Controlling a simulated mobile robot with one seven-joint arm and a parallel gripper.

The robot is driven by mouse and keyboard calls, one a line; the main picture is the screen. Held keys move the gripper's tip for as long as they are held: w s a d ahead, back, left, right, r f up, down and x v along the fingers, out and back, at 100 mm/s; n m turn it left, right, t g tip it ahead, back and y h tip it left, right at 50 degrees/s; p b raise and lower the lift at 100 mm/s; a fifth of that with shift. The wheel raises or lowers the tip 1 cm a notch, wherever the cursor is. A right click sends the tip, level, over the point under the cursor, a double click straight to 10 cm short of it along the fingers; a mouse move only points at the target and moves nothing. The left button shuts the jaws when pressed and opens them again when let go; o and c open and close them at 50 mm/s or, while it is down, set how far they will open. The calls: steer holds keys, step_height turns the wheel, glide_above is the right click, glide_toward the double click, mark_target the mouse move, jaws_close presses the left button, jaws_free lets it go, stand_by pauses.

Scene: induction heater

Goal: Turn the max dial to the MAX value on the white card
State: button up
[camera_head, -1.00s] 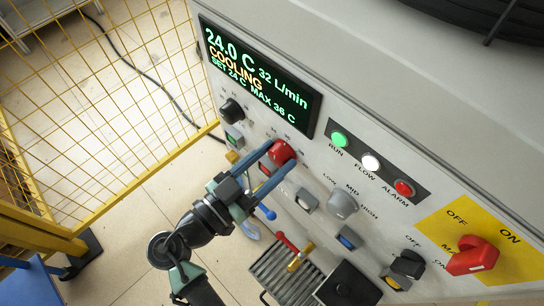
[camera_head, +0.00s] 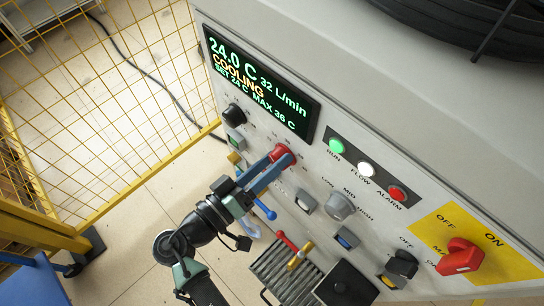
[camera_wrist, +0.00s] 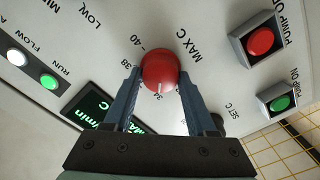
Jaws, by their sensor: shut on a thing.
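The red MAX C dial (camera_head: 281,152) is on the machine's front panel, below the display (camera_head: 260,84). It also shows in the wrist view (camera_wrist: 159,68), with a white pointer mark on the side toward my gripper, near a small number hard to read. My gripper (camera_wrist: 159,78) is shut on this dial, one finger on each side. In the head view my gripper (camera_head: 278,162) reaches it from below. The display reads 24.0 C, 32 L/min, COOLING, SET 24 C, MAX 36 C. I see no white card in either view.
A black dial (camera_head: 233,114) sits left of the red one and a grey dial (camera_head: 340,206) right of it. A red pump button (camera_wrist: 260,41) and green button (camera_wrist: 281,103) are close by. Blue-handled and red-handled valves lie below. A yellow mesh fence (camera_head: 100,100) stands left.

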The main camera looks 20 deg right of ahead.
steer(key=n+p, duration=0.2)
steer(key=n, duration=0.3)
steer(key=shift+p, duration=0.35)
steer(key=shift+f+n+p, duration=0.1)
steer(key=shift+n+p, duration=0.7)
steer(key=shift+n, duration=1)
steer(key=o, duration=1.4)
steer(key=shift+c, duration=0.2)
steer(key=shift+a, duration=0.1)
steer(key=b+v, duration=0.1)
steer(key=v, duration=1.1)
steer(key=shift+a+b, duration=0.4)
steer(key=shift+s, duration=0.1)
